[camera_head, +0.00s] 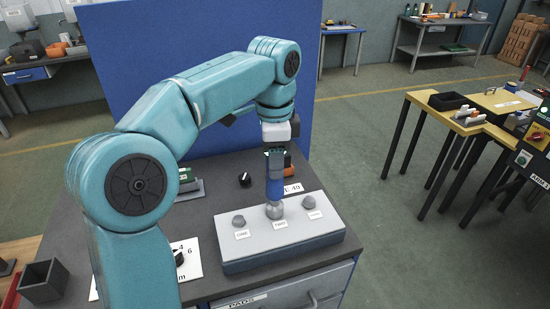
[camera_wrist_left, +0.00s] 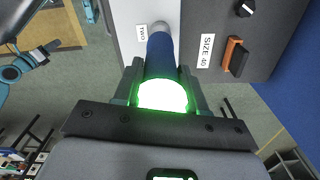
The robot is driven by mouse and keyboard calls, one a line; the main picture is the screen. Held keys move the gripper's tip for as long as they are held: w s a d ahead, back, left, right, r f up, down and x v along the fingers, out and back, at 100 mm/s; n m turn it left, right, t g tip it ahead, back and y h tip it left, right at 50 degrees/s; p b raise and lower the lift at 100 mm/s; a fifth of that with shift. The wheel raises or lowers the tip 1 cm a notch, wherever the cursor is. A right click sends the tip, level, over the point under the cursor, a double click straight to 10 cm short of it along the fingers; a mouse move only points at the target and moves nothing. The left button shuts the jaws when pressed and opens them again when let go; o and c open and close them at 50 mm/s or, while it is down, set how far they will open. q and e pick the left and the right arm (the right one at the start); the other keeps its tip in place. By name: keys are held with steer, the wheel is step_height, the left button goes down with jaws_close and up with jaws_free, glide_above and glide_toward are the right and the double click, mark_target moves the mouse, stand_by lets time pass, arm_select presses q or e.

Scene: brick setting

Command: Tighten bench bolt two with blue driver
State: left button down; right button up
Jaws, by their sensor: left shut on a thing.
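My left gripper (camera_head: 275,151) is shut on the blue driver (camera_head: 274,188), which points straight down. In the left wrist view the driver (camera_wrist_left: 160,50) sits between the two fingers (camera_wrist_left: 160,90), with a bright green glow at its near end. The driver's lower end is at the middle bolt (camera_head: 275,210) of a grey bolt block, behind the label TWO (camera_head: 280,225). Whether it is fully seated cannot be told. Bolts ONE (camera_head: 239,221) and THREE (camera_head: 308,201) stand on either side. My right gripper is not in view.
The bolt block (camera_head: 285,250) rests on a dark bench with a blue panel (camera_head: 340,60) behind. An orange-and-black item (camera_wrist_left: 236,57) lies beside the SIZE 40 label (camera_wrist_left: 206,50). A dark open box (camera_head: 44,281) is at the left.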

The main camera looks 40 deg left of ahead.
arm_select(q)
step_height(320, 180, up, 4)
steer(key=p, duration=0.4)
steer(key=shift+w+r+p, duration=0.1)
steer(key=shift+r+p, duration=0.45)
steer(key=shift+p, duration=0.15)
steer(key=shift+r+b, duration=0.15)
steer(key=shift+b, duration=0.15)
steer(key=shift+r, duration=0.75)
